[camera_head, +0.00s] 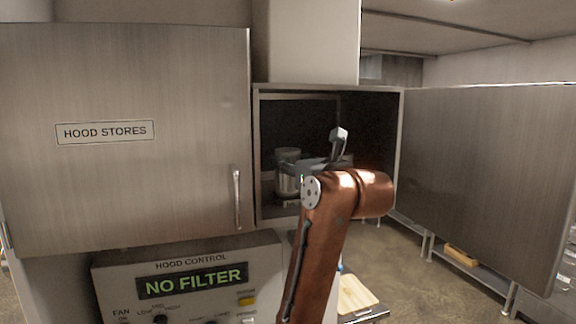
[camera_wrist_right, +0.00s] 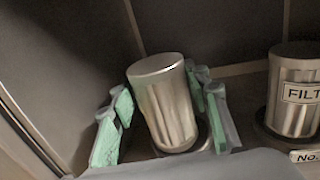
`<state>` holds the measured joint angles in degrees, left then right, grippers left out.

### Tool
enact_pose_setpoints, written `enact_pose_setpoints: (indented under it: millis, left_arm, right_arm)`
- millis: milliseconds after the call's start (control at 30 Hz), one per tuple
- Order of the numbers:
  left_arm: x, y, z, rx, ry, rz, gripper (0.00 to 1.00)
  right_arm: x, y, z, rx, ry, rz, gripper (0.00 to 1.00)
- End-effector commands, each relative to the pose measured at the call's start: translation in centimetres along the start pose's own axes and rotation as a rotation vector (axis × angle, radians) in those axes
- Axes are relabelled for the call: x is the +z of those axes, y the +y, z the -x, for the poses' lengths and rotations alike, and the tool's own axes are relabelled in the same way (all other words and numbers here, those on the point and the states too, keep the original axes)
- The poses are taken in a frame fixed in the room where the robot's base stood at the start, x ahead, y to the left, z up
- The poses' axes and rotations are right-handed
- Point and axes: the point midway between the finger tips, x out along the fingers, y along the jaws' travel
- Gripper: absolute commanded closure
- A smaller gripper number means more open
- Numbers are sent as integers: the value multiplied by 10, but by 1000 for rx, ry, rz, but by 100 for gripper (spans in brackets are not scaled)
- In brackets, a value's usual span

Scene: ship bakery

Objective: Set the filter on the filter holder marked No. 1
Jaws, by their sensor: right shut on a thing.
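In the right wrist view, my right gripper (camera_wrist_right: 164,112) has its green-padded fingers around a plain metal cylinder, the filter (camera_wrist_right: 165,98). It looks tilted in this view. A dark round base (camera_wrist_right: 203,133) shows beneath it; I cannot tell whether they touch. Beside it at the right stands a canister lettered "FILT" (camera_wrist_right: 297,93), with a holder plate (camera_wrist_right: 306,156) reading "No." and the number cut off. In the head view, my right gripper (camera_head: 327,162) is inside the open cabinet, partly hidden by my wrist. A metal cylinder (camera_head: 287,172) shows left of it. My left gripper is not in view.
The cabinet (camera_head: 398,150) has its door (camera_head: 490,165) swung open to the right. The closed "HOOD STORES" door (camera_head: 110,180) is at the left. Below, the hood control panel (camera_head: 115,292) reads "NO FILTER". The cabinet's side walls leave little room around the gripper.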

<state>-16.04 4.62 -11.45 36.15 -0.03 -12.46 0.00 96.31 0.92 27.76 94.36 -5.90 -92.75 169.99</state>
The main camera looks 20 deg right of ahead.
Motion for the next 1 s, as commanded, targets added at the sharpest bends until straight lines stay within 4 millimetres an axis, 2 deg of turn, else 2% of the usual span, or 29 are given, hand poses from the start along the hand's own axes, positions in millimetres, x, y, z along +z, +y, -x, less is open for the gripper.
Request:
enact_pose_setpoints:
  millis: [33, 133, 167, 267, 467, 500, 633, 733, 1000]
  left_arm:
    - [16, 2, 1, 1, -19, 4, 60]
    - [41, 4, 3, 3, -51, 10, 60]
    - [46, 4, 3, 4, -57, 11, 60]
    - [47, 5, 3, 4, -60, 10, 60]
    - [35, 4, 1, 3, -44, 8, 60]
    - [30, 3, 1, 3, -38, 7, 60]
    - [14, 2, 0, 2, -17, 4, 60]
    - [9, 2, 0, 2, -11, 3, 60]
    - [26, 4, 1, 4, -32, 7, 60]
  right_arm:
    - [-8, -1, -3, -1, 4, 0, 95]
    - [-13, -1, -5, 0, 6, -1, 95]
    - [-13, -1, -5, 0, 7, -1, 100]
    - [-13, -1, -5, 0, 7, -1, 100]
    - [-16, -1, -4, 0, 7, -2, 100]
    - [-16, -2, -4, 0, 9, -2, 56]
    - [-16, -2, -4, 0, 8, -2, 47]
    - [-16, -2, -4, 0, 8, -2, 40]
    - [-15, -2, -4, -1, 7, -1, 40]
